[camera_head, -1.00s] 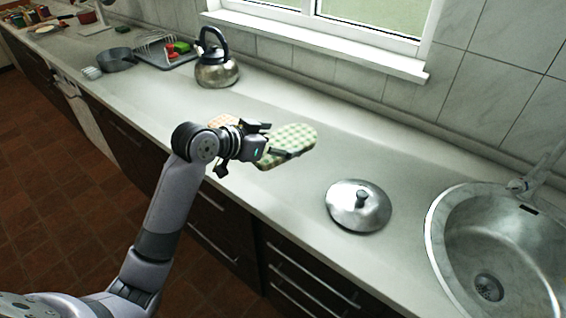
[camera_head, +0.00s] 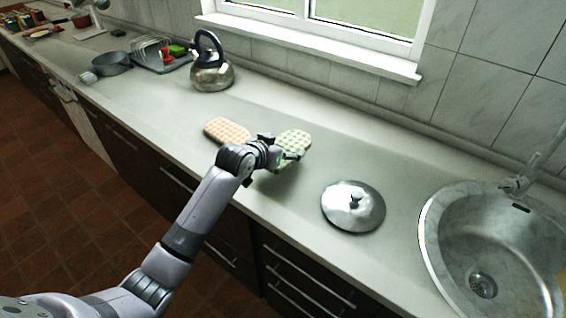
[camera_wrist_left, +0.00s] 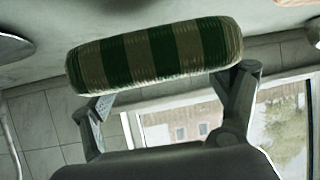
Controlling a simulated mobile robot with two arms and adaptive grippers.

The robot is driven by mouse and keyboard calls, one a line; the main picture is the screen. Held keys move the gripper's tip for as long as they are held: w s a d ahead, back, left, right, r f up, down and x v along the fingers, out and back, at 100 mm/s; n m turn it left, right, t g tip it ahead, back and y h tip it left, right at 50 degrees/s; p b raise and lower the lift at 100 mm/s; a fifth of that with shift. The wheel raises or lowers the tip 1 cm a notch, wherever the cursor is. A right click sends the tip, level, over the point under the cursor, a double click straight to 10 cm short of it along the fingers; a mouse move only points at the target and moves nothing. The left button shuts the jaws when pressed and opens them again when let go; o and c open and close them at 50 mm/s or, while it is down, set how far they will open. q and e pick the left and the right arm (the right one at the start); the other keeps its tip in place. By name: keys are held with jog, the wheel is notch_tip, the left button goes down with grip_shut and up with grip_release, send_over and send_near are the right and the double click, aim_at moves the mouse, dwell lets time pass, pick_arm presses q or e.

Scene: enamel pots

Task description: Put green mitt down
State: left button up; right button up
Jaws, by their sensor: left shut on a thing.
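The green checked mitt (camera_head: 294,147) is in my left gripper (camera_head: 287,156), over the counter in the head view. In the left wrist view the mitt (camera_wrist_left: 155,54) spans the space between the two fingers of the left gripper (camera_wrist_left: 165,90), which are shut on it. An orange checked mitt (camera_head: 228,131) lies on the counter just left of the gripper. I cannot tell whether the green mitt touches the counter. My right gripper is not in view.
A metal lid (camera_head: 353,208) lies on the counter (camera_head: 350,150) to the right, and the sink (camera_head: 490,245) is beyond it. A kettle (camera_head: 211,72), a dish rack (camera_head: 160,62) and a grey pan (camera_head: 111,63) stand to the left. The counter behind the mitts is clear.

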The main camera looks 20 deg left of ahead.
pick_arm(q)
jog(key=shift+f, duration=3.05)
jog(key=o, duration=1.1)
jog(key=shift+f, duration=0.1)
jog(key=v, duration=1.2)
